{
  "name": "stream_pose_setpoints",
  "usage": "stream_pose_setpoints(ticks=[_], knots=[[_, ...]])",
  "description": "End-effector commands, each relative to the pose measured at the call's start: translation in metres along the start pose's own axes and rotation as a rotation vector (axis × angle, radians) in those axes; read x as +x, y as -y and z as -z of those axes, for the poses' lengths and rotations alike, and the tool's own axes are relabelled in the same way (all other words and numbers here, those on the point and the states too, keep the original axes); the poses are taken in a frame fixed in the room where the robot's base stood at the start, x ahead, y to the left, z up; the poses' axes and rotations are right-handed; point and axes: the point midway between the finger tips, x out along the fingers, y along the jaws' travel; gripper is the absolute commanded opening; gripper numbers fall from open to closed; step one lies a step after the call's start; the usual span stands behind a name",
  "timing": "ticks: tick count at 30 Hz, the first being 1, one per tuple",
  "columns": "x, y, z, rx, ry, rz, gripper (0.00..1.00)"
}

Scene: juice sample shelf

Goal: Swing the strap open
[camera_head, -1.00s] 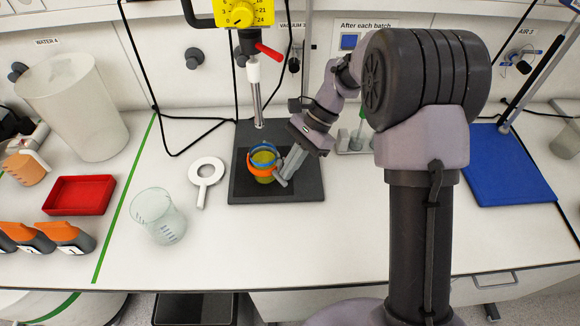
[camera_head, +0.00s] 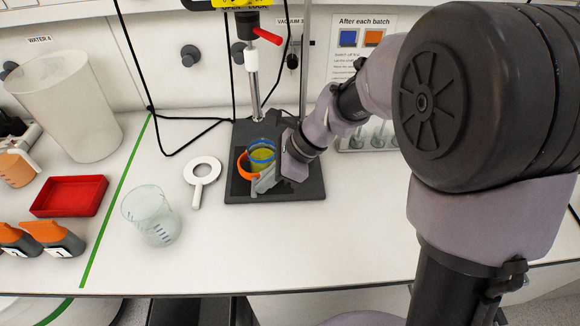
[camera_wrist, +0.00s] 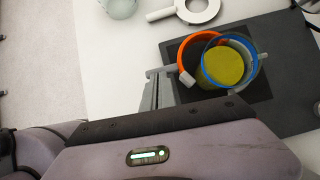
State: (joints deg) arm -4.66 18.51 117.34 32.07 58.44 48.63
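A beaker (camera_head: 262,157) with a blue rim and yellow-green contents stands on a dark plate under the stirrer; it also shows in the wrist view (camera_wrist: 222,66). The orange strap (camera_head: 242,165) is a curved band swung out to the beaker's left, apart from the blue ring along its left side. In the wrist view the strap (camera_wrist: 186,52) ends in a pale tab near my gripper. My gripper (camera_wrist: 160,75) has its fingers close together, looks empty, and is just left of that tab. In the head view my gripper (camera_head: 262,184) is low in front of the beaker.
The stirrer shaft (camera_head: 254,85) hangs behind the beaker. A red tray (camera_head: 70,196) is farther left. The front middle of the bench is clear.

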Motion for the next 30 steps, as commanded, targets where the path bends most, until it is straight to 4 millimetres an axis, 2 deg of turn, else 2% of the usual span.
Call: stream_pose_setpoints(ticks=[9,21,30], knots=[[0.019,-0.012,-0.029,0.238,0.000,0.166,0.00],[0.043,-0.011,-0.067,0.546,-0.001,0.380,0.00],[0.058,0.000,-0.086,0.558,-0.001,0.388,0.00]])
